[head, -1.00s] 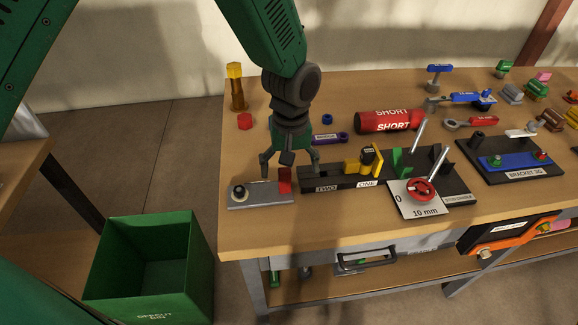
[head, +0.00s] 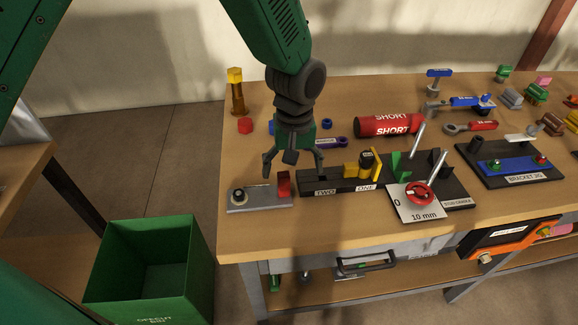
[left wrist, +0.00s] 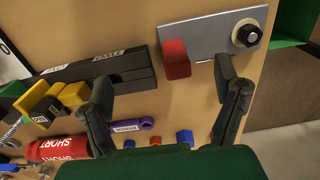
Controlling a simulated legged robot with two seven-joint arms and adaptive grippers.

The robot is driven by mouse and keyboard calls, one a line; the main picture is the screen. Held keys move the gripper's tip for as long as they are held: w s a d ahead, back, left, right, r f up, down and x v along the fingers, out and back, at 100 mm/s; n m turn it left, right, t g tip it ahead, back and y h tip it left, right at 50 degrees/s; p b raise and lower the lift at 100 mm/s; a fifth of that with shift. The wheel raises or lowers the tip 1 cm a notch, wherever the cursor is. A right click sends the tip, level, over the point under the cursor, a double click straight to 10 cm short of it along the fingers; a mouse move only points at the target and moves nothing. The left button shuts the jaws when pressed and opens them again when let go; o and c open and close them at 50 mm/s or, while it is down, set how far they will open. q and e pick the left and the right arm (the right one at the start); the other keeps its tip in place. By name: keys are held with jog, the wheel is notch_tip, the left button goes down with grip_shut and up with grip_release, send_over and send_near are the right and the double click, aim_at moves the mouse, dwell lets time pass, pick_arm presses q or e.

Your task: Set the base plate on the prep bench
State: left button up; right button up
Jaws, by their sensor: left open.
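A flat grey plate (head: 262,201) lies on the front left of the wooden bench (head: 300,232). It carries an upright red block (head: 284,183) and a dark round knob; no label shows that it is the base plate. The plate also shows in the left wrist view (left wrist: 212,42), with its red block (left wrist: 174,60). My left gripper (head: 292,168) is open and empty, fingers pointing down just above and behind the plate. In the left wrist view the spread fingers (left wrist: 165,78) lie either side of the red block; contact cannot be told. My right gripper is not in view.
A black TWO/ONE block (head: 335,185) stands just right of the plate. A 10 mm plate (head: 420,207), a red SHORT cylinder (head: 388,124) and a bracket jig (head: 525,178) lie farther right. A green bin (head: 105,272) stands on the floor at left.

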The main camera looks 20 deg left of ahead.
pick_arm(q)
jog(key=shift+w+d, duration=0.7)
jog(key=shift+d, duration=0.35)
jog(key=shift+w+d, duration=0.15)
jog(key=shift+d, duration=0.15)
jog(key=shift+w+d, duration=0.45)
jog(key=shift+d, duration=0.45)
jog(key=shift+w+d, duration=0.45)
jog(key=shift+d, duration=0.4)
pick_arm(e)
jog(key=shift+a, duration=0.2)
